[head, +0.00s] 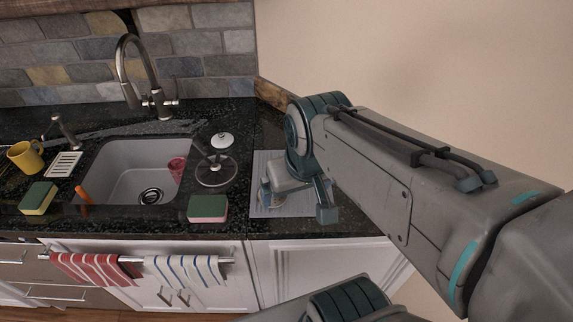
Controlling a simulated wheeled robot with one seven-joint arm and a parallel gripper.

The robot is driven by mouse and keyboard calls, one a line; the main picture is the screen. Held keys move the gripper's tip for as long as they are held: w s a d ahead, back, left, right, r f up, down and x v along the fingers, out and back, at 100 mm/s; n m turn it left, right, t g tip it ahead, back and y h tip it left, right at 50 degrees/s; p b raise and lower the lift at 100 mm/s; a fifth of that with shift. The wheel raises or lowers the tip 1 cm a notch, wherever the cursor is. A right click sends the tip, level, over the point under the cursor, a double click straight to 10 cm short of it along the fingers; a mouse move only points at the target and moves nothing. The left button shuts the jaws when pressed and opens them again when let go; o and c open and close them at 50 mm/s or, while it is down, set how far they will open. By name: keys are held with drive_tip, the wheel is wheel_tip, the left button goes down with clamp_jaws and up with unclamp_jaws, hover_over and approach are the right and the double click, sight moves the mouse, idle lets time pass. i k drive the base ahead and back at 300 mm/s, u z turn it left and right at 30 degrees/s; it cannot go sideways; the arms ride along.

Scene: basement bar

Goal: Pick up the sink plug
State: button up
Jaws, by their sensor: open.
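The grey sink (126,165) is set in the dark countertop. A round metal drain fitting (151,196) with a dark middle shows on its floor. I cannot tell whether this is the sink plug or only the drain, and I see no other clear plug. My gripper (295,203) is open, low over a light grey ribbed mat (259,165) to the right of the sink. My arm and gripper hide much of the mat, and I cannot tell whether anything lies between the fingers.
A metal stand with a white knob (222,140) is right of the sink. A pink-and-green sponge (207,208) lies in front, another sponge (38,198) and a yellow mug (25,157) at left. A pink cup (177,167) is in the sink. The faucet (136,66) rises behind.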

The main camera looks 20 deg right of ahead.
sight(221, 141)
drive_tip(key=k, duration=1.3)
drive_tip(key=u, duration=0.8)
drive_tip(key=i, duration=1.25)
drive_tip(key=z, duration=0.55)
drive_tip(key=i, duration=0.45)
drive_tip(key=z, duration=0.45)
